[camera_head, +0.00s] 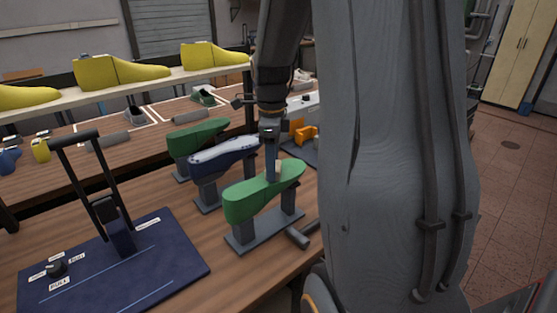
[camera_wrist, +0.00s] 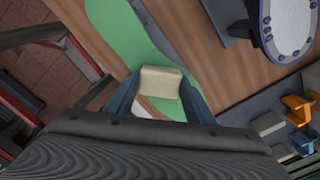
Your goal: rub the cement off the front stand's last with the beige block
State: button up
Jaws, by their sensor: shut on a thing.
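The front stand's last is green (camera_head: 262,195) and sits on a grey stand (camera_head: 265,230) near the table's front edge. It also shows in the wrist view (camera_wrist: 118,32). My gripper (camera_head: 272,176) points down over the top of this last. In the wrist view it is shut on the beige block (camera_wrist: 160,82), with one finger on each side. The block is over the green surface; whether it touches cannot be told. The block hides part of the surface.
A dark blue last with a whitish top (camera_head: 225,150) stands just behind, and another green last (camera_head: 198,136) behind that. A grey cylinder (camera_head: 303,234) lies by the front stand. A blue board with a black frame (camera_head: 170,262) is at left. Orange parts (camera_head: 304,132) lie behind.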

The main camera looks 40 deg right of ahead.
jog(key=shift+s+a+r, duration=0.1)
jog(key=shift+a, duration=0.35)
notch_tip(320, 180, up, 2)
jog(key=shift+d+r+p, duration=0.1)
jog(key=shift+r+p, duration=0.15)
jog(key=shift+p, duration=0.65)
jog(key=shift+r+p, duration=2.1)
jog(key=shift+r, duration=0.6)
